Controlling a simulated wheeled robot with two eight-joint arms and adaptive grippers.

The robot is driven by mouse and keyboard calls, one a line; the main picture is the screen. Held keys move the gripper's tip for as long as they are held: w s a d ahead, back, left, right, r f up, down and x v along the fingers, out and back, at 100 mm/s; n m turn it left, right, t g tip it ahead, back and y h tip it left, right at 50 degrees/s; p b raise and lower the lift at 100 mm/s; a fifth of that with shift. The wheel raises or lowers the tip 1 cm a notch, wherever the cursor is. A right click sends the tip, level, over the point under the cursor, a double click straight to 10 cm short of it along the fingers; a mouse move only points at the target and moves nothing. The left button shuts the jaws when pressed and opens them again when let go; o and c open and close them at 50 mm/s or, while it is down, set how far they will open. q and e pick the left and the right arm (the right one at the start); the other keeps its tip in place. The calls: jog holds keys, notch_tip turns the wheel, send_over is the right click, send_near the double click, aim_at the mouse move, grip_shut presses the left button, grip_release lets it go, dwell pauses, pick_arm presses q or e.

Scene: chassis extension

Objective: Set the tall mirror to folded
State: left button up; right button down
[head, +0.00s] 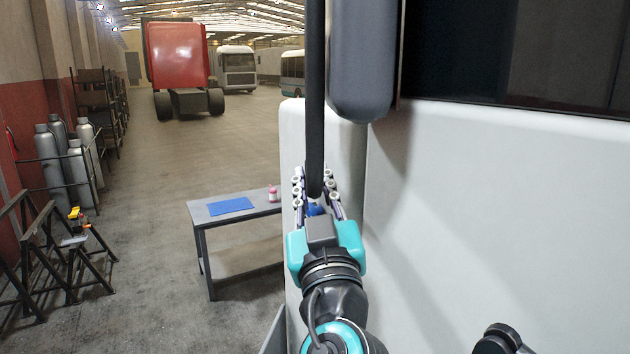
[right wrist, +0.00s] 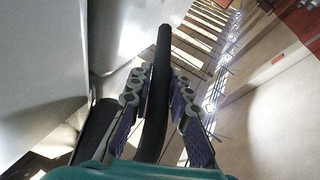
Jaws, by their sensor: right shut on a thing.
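A dark grey rounded housing (head: 362,60), which looks like the tall mirror, hangs at the top centre of the head view beside the white cab; its top is cut off. A long black bar (head: 316,90) stands upright just left of it. My right gripper (head: 315,183) is shut on the lower end of this bar. In the right wrist view, the black bar (right wrist: 157,100) runs between the fingers of the right gripper (right wrist: 160,78). How the bar joins the housing is out of view.
The white cab side (head: 500,210) with a dark window (head: 520,50) fills the right. A grey bench (head: 240,208) with a blue mat (head: 231,205) stands left of the gripper. Gas cylinders (head: 50,165) and trestles (head: 50,240) stand far left. The floor between is clear.

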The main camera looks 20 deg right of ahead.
dwell(0.4)
jog(key=c, duration=1.4)
grip_release()
jog(key=shift+d, duration=0.2)
jog(key=shift+r, duration=0.1)
